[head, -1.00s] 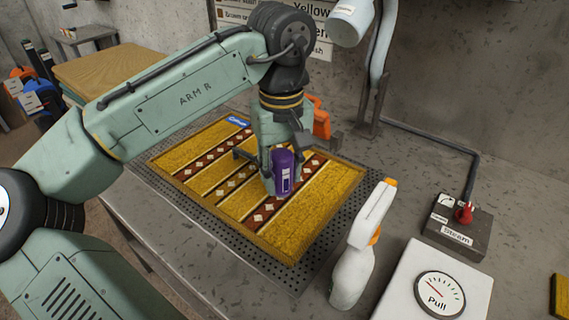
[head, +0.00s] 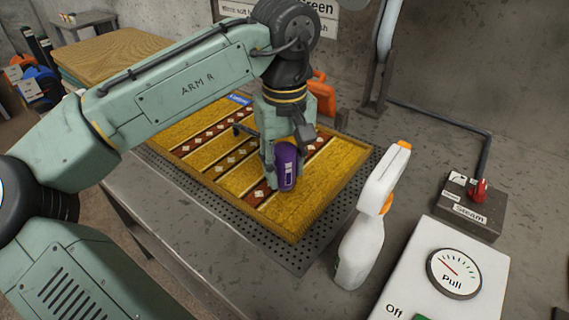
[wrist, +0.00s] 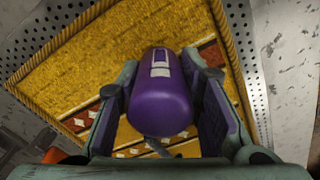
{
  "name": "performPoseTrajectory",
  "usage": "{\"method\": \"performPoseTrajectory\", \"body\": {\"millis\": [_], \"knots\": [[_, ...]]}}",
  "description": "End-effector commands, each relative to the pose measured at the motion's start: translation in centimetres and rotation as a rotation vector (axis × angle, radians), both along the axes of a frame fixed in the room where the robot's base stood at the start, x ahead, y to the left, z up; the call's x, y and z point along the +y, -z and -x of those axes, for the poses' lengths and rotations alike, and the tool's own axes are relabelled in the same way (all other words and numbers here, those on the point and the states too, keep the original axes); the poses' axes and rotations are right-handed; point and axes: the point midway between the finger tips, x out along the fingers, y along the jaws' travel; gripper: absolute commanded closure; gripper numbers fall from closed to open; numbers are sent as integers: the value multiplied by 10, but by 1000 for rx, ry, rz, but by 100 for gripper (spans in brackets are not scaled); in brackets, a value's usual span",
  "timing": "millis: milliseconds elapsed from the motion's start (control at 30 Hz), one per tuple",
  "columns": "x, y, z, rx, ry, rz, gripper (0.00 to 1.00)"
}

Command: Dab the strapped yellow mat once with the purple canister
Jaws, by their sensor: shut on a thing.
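The purple canister (head: 287,166) is held in my gripper (head: 279,155), upright or nearly so, over the yellow mat (head: 325,190) in the head view. In the wrist view the canister (wrist: 160,100) sits between both fingers of my gripper (wrist: 163,95), with a pale label on its side. The mat has dark red bands with white diamonds and a blue tag (head: 239,99) at its far edge. I cannot tell whether the canister's lower end touches the mat. No strap shows clearly.
The mat lies on a perforated metal plate (head: 292,262) on the bench. A white spray bottle (head: 369,225) stands right of it. A white gauge box (head: 440,275) and a steam box with a red knob (head: 470,208) stand further right. An orange object (head: 322,95) is behind my gripper.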

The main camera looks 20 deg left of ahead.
Motion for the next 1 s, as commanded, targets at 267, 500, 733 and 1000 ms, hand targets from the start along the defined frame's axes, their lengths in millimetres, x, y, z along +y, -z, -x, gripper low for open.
{"method": "performPoseTrajectory", "body": {"millis": [267,500,733,1000], "knots": [[0,1,0,0,0,0,91],[0,4,0,0,0,0,91],[0,8,0,0,0,0,91],[0,13,0,0,0,0,91]]}}
